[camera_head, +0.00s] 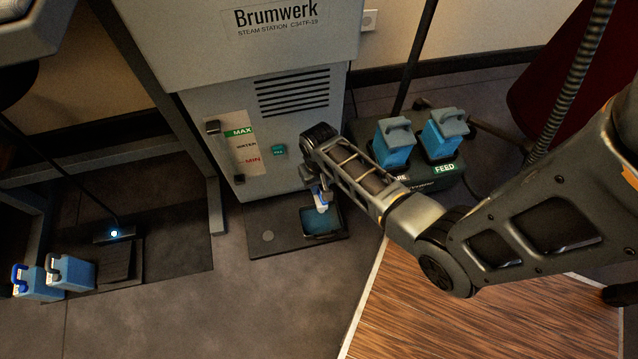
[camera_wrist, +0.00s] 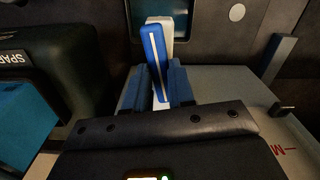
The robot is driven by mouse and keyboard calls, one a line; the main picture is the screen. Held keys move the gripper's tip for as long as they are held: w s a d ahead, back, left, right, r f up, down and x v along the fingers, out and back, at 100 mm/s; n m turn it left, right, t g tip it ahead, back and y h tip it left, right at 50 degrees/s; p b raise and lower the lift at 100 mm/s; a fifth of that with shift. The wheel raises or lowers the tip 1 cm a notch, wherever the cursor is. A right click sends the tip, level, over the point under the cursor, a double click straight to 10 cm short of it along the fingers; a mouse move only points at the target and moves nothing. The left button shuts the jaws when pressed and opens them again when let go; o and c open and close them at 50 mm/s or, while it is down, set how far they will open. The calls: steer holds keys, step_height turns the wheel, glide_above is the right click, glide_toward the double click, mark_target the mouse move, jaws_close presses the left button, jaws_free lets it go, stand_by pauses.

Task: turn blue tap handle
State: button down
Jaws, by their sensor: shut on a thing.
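The blue tap handle (camera_wrist: 158,62) has a white stripe along it and stands out between my fingertips in the wrist view. My gripper (camera_wrist: 167,88) is shut on it, with a blue-grey finger on each side. In the head view the handle (camera_head: 321,199) shows as a small blue and white piece below my gripper (camera_head: 318,183), above a dark tray (camera_head: 322,222) at the foot of the Brumwerk steam station (camera_head: 290,130). The handle looks slightly tilted in the wrist view. My wrist hides the tap's body in the head view.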

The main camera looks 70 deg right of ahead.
steer(key=shift+n+p, duration=0.3)
steer(key=n+p, duration=0.2)
steer(key=shift+r+n, duration=0.15)
steer(key=shift+n, duration=0.25)
steer(key=n+p, duration=0.1)
steer(key=n, duration=0.3)
steer(key=shift+p, duration=0.4)
steer(key=n+p, duration=0.1)
steer(key=n, duration=0.3)
steer(key=shift+n, duration=2.1)
steer(key=shift+f+n, duration=0.2)
steer(key=shift+n, duration=0.1)
steer(key=c, duration=1)
jaws_free()
steer(key=shift+o, duration=0.2)
